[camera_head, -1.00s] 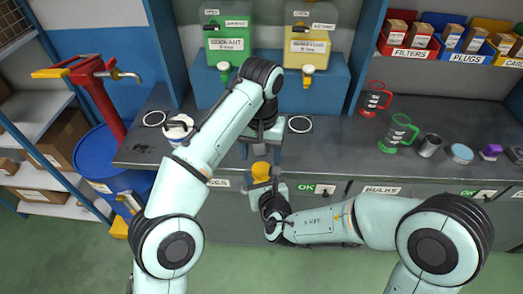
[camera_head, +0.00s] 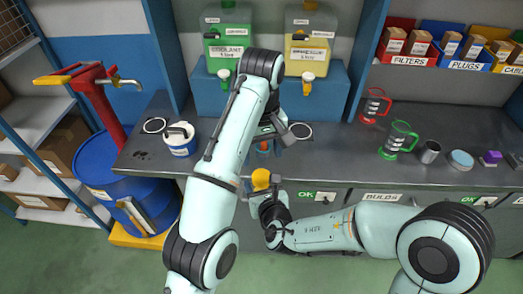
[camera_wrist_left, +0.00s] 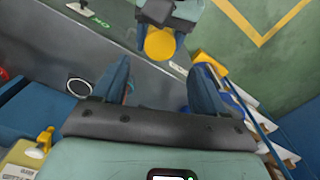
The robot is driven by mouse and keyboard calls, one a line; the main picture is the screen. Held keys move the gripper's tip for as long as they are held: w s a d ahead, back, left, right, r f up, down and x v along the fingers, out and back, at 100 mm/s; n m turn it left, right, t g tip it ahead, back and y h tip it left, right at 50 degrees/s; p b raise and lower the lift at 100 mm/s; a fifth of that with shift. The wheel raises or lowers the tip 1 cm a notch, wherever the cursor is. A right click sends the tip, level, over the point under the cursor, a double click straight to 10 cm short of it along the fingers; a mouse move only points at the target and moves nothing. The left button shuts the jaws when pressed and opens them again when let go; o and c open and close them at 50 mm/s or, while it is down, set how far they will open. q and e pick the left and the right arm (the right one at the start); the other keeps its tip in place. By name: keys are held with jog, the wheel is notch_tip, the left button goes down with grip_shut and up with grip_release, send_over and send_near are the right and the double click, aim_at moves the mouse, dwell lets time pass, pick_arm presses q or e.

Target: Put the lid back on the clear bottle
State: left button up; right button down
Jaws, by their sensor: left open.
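A yellow round thing (camera_head: 261,179) is at the tip of my right gripper (camera_head: 262,190), above the floor just off the counter's front edge. It also shows as a yellow disc in the left wrist view (camera_wrist_left: 160,42). I cannot tell whether it is a lid or a capped bottle. My left gripper (camera_head: 268,148) is above the counter's front part, beyond the yellow thing. In the left wrist view its blue fingers (camera_wrist_left: 160,82) are wide apart with nothing between them. I cannot make out a clear bottle.
A white-and-blue tub (camera_head: 180,139) stands left on the counter (camera_head: 330,160). Coolant (camera_head: 228,40) and yellow-fluid (camera_head: 308,45) tanks stand behind. Red (camera_head: 374,105) and green (camera_head: 398,140) jugs and a metal cup (camera_head: 429,152) are at right. A blue drum (camera_head: 120,175) stands left.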

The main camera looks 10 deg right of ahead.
aim_at(262, 176)
pick_arm(q)
jog(key=shift+f, duration=0.1)
jog(key=shift+f, duration=3.9)
jog(key=c, duration=1.1)
jog(key=m, duration=0.6)
jog(key=shift+m, duration=0.3)
